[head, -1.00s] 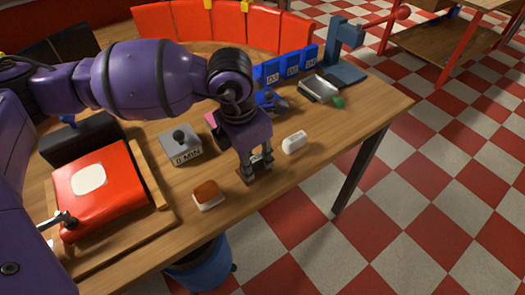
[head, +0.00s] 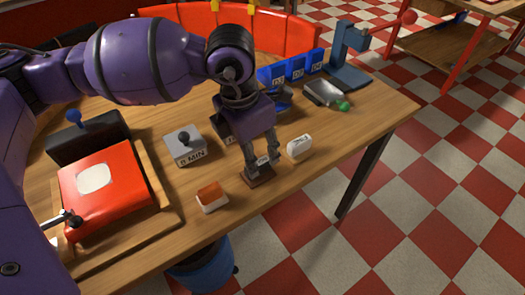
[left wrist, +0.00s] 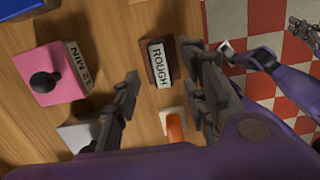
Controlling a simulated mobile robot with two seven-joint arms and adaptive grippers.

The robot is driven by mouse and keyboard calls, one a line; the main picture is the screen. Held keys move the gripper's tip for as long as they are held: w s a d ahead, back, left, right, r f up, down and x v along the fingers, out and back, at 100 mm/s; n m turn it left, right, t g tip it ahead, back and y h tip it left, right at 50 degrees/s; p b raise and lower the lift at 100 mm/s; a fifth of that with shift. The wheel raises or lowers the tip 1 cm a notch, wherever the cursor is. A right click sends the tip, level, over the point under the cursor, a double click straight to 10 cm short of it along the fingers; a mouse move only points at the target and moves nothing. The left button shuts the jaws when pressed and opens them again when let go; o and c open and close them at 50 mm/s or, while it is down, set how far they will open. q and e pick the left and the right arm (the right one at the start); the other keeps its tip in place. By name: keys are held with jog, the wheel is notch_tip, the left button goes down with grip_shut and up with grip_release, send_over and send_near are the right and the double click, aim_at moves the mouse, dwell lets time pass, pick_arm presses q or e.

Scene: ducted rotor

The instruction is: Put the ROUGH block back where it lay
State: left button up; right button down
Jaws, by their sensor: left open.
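The ROUGH block is dark brown with a white label. It lies on the wooden table (head: 330,135) near the front edge, under my left gripper (head: 262,163) in the head view, where the fingers partly hide the brown block (head: 258,179). In the left wrist view the ROUGH block (left wrist: 158,62) shows with its label readable, between the two spread fingers of my left gripper (left wrist: 168,75). The fingers are open and apart from its sides in that view. My right gripper (left wrist: 303,30) shows small at the right edge of the left wrist view; its jaws are unclear.
A white block (head: 299,147) lies just right of the left gripper. An orange-and-white block (head: 212,197) lies to its left. A grey timer box (head: 184,147) and a pink one (left wrist: 58,75) stand behind. A red-lidded press (head: 105,185) is at left.

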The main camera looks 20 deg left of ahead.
pick_arm(q)
notch_tip(320, 180, up, 8)
jog(key=shift+s+a+f, duration=0.15)
jog(key=shift+s+a, duration=0.2)
jog(key=shift+s, duration=0.05)
